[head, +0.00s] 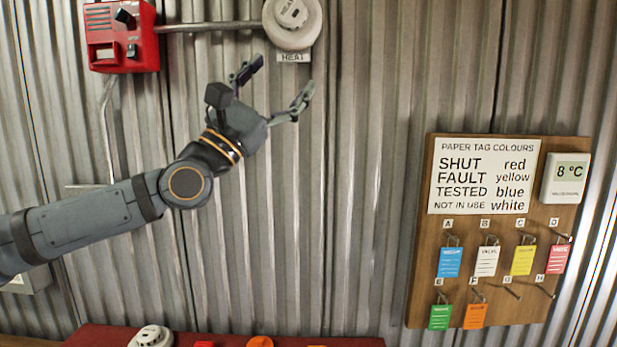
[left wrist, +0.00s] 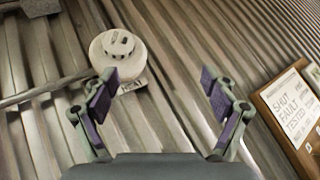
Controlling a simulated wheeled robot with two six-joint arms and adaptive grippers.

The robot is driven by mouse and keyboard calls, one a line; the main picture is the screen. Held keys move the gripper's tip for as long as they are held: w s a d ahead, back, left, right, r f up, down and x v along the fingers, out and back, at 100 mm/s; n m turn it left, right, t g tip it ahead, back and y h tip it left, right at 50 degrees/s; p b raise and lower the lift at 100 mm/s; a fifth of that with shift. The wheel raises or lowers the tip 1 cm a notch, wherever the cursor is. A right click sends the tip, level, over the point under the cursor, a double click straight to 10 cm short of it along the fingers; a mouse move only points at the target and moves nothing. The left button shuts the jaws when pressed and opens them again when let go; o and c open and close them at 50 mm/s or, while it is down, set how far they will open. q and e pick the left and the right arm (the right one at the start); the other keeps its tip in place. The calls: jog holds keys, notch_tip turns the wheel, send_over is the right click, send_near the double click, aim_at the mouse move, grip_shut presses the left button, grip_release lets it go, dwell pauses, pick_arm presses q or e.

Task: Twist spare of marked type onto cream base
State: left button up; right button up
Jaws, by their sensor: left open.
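A round cream unit (head: 291,22), with slots and markings on its face, is fixed on the corrugated wall at the top, with a label reading HEAT (head: 293,57) below it. It also shows in the left wrist view (left wrist: 117,47). I cannot tell whether it is a bare base or has a head on it. My left gripper (head: 277,82) is open and empty just below it; in the left wrist view the unit lies beyond the left finger (left wrist: 158,80). A white round detector (head: 150,337) sits on the red surface at the bottom. My right gripper is not in view.
A red call box (head: 120,37) and a conduit (head: 210,27) are on the wall, left of the unit. A wooden board (head: 425,260) with a colour chart, thermometer and hanging tags is at right. The red surface (head: 100,335) also bears red and orange items, cut off below.

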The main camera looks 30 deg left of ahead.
pick_arm(q)
jog(key=w+f+n+g+y, duration=0.2)
jog(key=w+f, duration=0.2)
jog(key=f, duration=0.5)
jog(key=w+f+n+g+y, duration=0.1)
jog(key=w+f, duration=0.4)
jog(key=f, duration=0.5)
jog(key=shift+d+f+n+g+y, duration=0.15)
jog(key=shift+n+g+y, duration=0.35)
jog(key=shift+n, duration=0.7)
jog(key=shift+w, duration=0.1)
